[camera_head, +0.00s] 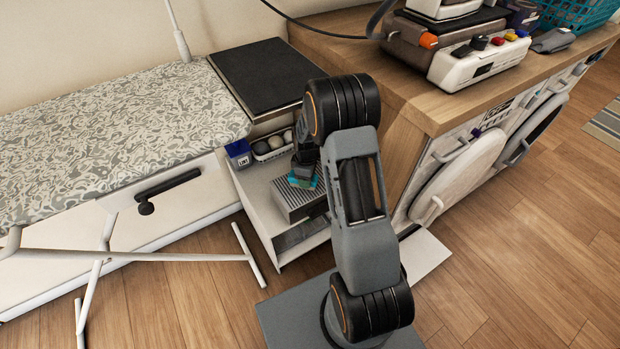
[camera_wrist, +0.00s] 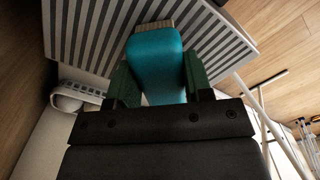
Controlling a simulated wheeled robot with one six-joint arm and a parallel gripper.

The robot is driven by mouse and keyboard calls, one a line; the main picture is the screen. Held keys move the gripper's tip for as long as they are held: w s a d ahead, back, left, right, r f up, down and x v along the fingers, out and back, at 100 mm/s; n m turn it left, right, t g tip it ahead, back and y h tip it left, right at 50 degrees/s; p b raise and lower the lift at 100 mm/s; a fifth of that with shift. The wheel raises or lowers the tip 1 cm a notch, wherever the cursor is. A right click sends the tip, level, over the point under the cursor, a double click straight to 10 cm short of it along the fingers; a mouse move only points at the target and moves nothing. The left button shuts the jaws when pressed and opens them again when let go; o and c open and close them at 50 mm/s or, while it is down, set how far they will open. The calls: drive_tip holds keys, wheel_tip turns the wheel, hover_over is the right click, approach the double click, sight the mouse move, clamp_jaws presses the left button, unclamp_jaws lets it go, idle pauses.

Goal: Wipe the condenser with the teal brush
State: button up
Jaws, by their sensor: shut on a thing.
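The teal brush (camera_wrist: 156,62) is held between the green fingers of my gripper (camera_wrist: 158,88) in the wrist view. The condenser (camera_wrist: 100,30) is a grey block with dark parallel slots, right behind the brush in that view. In the head view the condenser (camera_head: 292,200) sits on the open shelf below the black top. The brush (camera_head: 318,184) shows there as a small teal patch at the condenser's top, under my gripper (camera_head: 305,176). The brush's far end overlaps the slotted face; I cannot tell whether it touches. My arm hides the condenser's right side.
A blue box (camera_head: 239,153) and a tray of pale round things (camera_head: 270,148) stand behind the condenser on the shelf. The wooden counter (camera_head: 405,125) rises close on the right. An ironing board (camera_head: 110,140) with white legs lies to the left.

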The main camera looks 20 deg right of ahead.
drive_tip(key=shift+w+a+r, duration=0.25)
drive_tip(key=shift+w, duration=0.1)
drive_tip(key=shift+d, duration=0.15)
drive_tip(key=shift+s+d+f, duration=0.15)
drive_tip(key=shift+s+d, duration=0.35)
drive_tip(key=shift+d, duration=0.05)
drive_tip(key=shift+s+d+f, duration=0.25)
drive_tip(key=shift+s+d, duration=0.3)
drive_tip(key=shift+s, duration=0.3)
drive_tip(key=shift+w+a, duration=0.55)
drive_tip(key=shift+a, duration=0.25)
drive_tip(key=shift+w+a+r, duration=0.25)
drive_tip(key=shift+w+a, duration=0.25)
drive_tip(key=shift+w, duration=0.2)
drive_tip(key=shift+d, duration=0.1)
